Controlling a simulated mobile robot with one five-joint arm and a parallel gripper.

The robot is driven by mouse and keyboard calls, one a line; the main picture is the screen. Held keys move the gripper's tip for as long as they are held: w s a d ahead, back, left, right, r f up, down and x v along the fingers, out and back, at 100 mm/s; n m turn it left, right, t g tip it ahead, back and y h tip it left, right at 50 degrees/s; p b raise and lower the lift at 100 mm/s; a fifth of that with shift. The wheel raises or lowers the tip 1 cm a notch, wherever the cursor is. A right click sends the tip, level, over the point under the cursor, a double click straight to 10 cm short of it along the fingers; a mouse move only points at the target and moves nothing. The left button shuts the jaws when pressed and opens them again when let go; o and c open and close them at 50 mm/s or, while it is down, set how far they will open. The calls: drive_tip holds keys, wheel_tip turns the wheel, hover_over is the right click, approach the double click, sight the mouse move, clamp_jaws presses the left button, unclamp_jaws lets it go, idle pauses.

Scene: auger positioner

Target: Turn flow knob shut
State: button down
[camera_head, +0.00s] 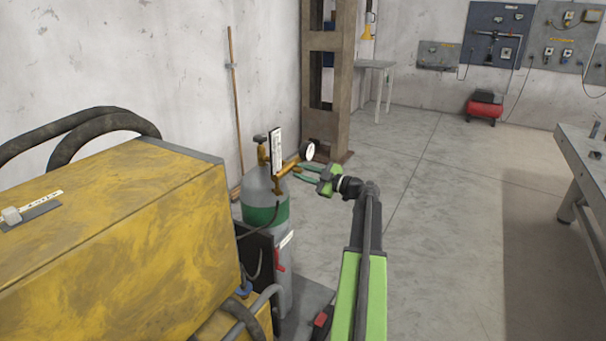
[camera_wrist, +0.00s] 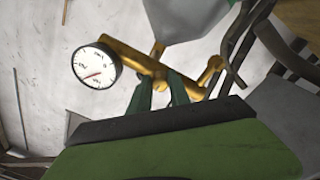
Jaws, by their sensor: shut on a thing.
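A gas cylinder (camera_head: 258,188) with a green band stands upright beside the yellow machine. A brass regulator (camera_head: 287,165) on its top carries a white flow tube (camera_head: 276,151) and a round gauge (camera_head: 308,150). In the wrist view the regulator (camera_wrist: 130,57) and the gauge (camera_wrist: 96,66) show up close. My gripper (camera_head: 296,172) reaches the regulator from the right. In the wrist view my gripper (camera_wrist: 161,82) has its two dark green fingers at the brass body, shut on the flow knob. The knob is mostly hidden between the fingers.
The large yellow machine (camera_head: 120,210) fills the left, with black hoses above it. A rusty steel column (camera_head: 325,80) stands behind the cylinder. A workbench (camera_head: 580,165) is at the far right. The concrete floor between is clear.

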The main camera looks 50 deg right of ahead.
drive_tip(key=shift+n, duration=0.5)
drive_tip(key=c, duration=1.2)
unclamp_jaws()
drive_tip(key=v, duration=1.7)
drive_tip(key=shift+s, duration=0.3)
